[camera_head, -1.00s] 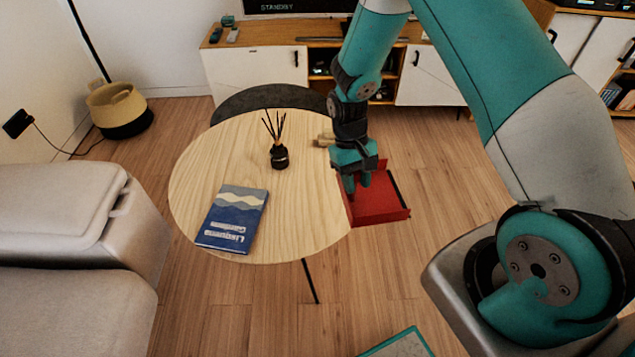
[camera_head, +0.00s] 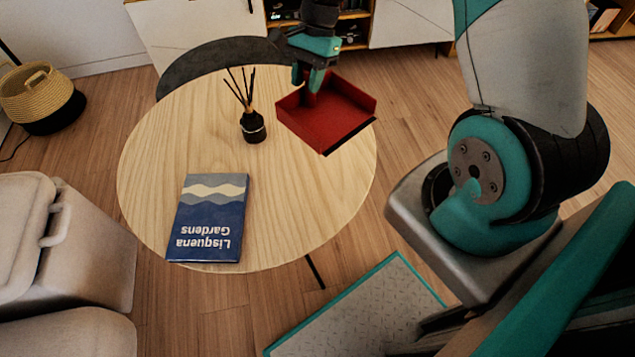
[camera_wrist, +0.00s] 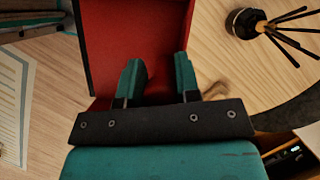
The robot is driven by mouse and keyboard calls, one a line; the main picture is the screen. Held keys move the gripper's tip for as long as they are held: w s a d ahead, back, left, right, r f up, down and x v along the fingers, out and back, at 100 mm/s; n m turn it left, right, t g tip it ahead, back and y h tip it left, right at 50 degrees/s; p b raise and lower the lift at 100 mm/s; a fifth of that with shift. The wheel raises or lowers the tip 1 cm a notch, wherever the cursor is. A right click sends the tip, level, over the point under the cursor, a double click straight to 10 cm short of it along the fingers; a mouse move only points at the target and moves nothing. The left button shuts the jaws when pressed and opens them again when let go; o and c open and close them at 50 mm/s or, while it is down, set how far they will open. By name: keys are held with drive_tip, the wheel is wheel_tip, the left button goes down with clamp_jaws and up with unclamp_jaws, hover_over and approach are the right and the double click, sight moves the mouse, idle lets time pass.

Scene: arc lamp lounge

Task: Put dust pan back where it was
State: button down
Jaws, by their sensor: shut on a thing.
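The red dust pan (camera_head: 327,118) is above the far right part of the round wooden table in the head view, its open side with a dark edge. My gripper (camera_head: 308,84) is shut on the dust pan at its back end, with the grip itself partly hidden. In the wrist view the red pan (camera_wrist: 135,45) fills the upper middle, with the teal fingers of my gripper (camera_wrist: 157,80) over it. A small part of a light wooden handle (camera_wrist: 215,90) shows beside the right finger. I cannot tell how far the pan is above the table.
On the round table (camera_head: 300,200) lie a blue book (camera_head: 210,218) and a black reed diffuser (camera_head: 252,127), the diffuser left of the pan. The table's front right is bare. A dark curved shape (camera_head: 215,57) is behind the table, a beige sofa (camera_head: 70,250) at left.

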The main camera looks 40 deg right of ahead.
drive_tip(key=m+b, duration=0.1)
drive_tip(key=m, duration=0.1)
drive_tip(key=m+t+b, duration=0.1)
drive_tip(key=m, duration=0.1)
drive_tip(key=w+d+m+t+b, duration=0.1)
drive_tip(key=m+b, duration=0.1)
drive_tip(key=shift+f, duration=0.35)
wheel_tip(320, 180, down, 19)
drive_tip(key=b, duration=0.5)
drive_tip(key=shift+f+b, duration=0.15)
drive_tip(key=shift+b, duration=0.25)
drive_tip(key=shift+f, duration=0.1)
drive_tip(key=c, duration=0.8)
unclamp_jaws()
